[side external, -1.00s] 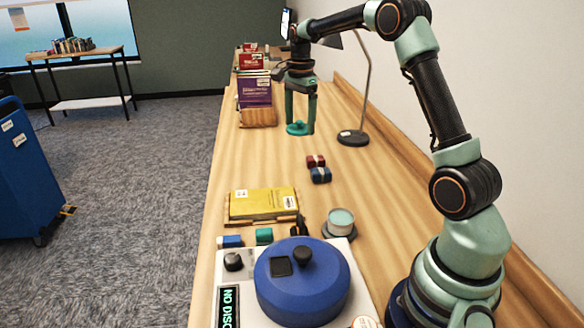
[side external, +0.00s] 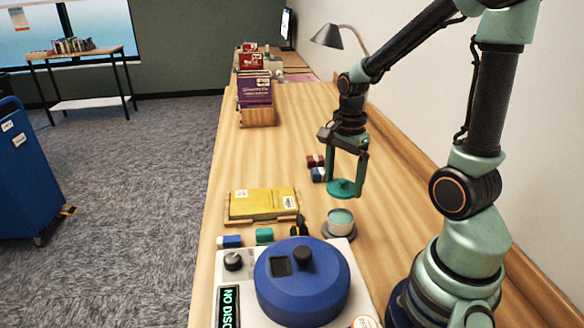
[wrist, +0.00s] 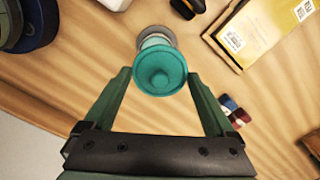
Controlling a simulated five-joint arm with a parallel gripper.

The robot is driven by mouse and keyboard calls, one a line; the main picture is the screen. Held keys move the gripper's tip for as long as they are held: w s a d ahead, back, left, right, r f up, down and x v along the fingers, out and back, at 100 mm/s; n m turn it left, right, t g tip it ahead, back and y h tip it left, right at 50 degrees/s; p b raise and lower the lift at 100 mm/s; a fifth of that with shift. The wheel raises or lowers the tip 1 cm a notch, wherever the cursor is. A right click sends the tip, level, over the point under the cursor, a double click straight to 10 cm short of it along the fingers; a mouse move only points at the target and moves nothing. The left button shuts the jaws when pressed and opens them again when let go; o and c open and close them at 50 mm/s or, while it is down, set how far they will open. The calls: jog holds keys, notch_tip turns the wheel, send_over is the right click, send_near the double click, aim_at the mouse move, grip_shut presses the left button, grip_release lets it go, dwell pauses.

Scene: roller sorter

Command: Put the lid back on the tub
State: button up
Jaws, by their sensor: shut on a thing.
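The teal lid (side external: 342,188) is between the fingertips of my gripper (side external: 346,184), which is shut on it. In the wrist view the lid (wrist: 160,72) faces the camera with its round knob between the fingers. The small round tub (side external: 340,222) stands on a dark round base on the table, with its pale teal top uncovered. The lid is in the air above and slightly beyond the tub in the side view, apart from it. In the wrist view the lid partly hides the tub (wrist: 155,38).
A yellow book (side external: 262,204) lies left of the tub. A blue round machine (side external: 300,290) stands in front of it. Small red and blue blocks (side external: 317,174) lie behind my gripper. A purple book (side external: 254,90) stands in a wooden holder farther back. The table's middle is mostly clear.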

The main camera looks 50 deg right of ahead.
jog(key=shift+s+a+f, duration=0.15)
jog(key=shift+s+f, duration=0.15)
jog(key=shift+f, duration=3.05)
jog(key=shift+f, duration=0.2)
jog(key=o, duration=1)
jog(key=shift+r, duration=0.1)
jog(key=shift+r, duration=3.45)
